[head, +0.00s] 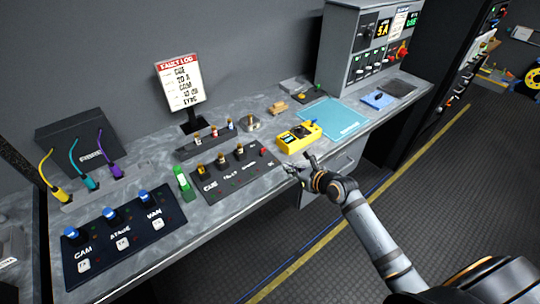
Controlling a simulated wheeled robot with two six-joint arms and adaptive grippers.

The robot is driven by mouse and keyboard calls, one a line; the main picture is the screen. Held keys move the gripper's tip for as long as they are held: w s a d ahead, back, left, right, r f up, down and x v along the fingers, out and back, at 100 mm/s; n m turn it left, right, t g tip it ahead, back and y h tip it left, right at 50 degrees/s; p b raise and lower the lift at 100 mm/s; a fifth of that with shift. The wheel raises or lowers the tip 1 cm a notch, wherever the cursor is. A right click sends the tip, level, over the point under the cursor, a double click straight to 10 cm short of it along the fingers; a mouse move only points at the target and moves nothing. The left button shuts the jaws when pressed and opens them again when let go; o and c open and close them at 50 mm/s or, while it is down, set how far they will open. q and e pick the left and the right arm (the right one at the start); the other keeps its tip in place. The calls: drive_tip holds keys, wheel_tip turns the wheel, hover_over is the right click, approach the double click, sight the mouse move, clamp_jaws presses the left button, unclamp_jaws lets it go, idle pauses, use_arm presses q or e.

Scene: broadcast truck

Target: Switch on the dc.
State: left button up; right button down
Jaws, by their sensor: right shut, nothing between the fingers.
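My right gripper (294,168) is shut and empty. It is at the front edge of the grey bench, just below the yellow meter-like box in the picture. I cannot tell if it touches the bench. A grey power cabinet (346,58) stands at the back right of the bench. The labels are too small to read, so I cannot tell which control is the dc. My left gripper is not in view.
The yellow box (299,137) stands near the gripper, with a cyan mat (334,116) behind it. Dark panels with knobs (124,240) and plugs (234,173) fill the left and middle. A fault log sign (181,83) stands behind. Open floor (400,210) lies right.

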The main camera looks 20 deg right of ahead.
sight(263, 151)
drive_tip(key=x, duration=0.7)
drive_tip(key=shift+w+a+f+b, duration=0.1)
drive_tip(key=shift+w+f+b, duration=0.05)
drive_tip(key=shift+w+b, duration=0.25)
drive_tip(key=shift+w+a+r+p, duration=0.15)
drive_tip(key=shift+w+a+r, duration=0.1)
drive_tip(key=shift+w, duration=0.35)
drive_tip(key=shift+w+a+r+p, duration=0.15)
drive_tip(key=shift+w+a, duration=0.05)
drive_tip(key=shift+w, duration=0.4)
drive_tip(key=shift+w+a+r, duration=0.2)
drive_tip(key=shift+w+a, duration=0.05)
drive_tip(key=shift+w, duration=0.45)
drive_tip(key=shift+r, duration=0.1)
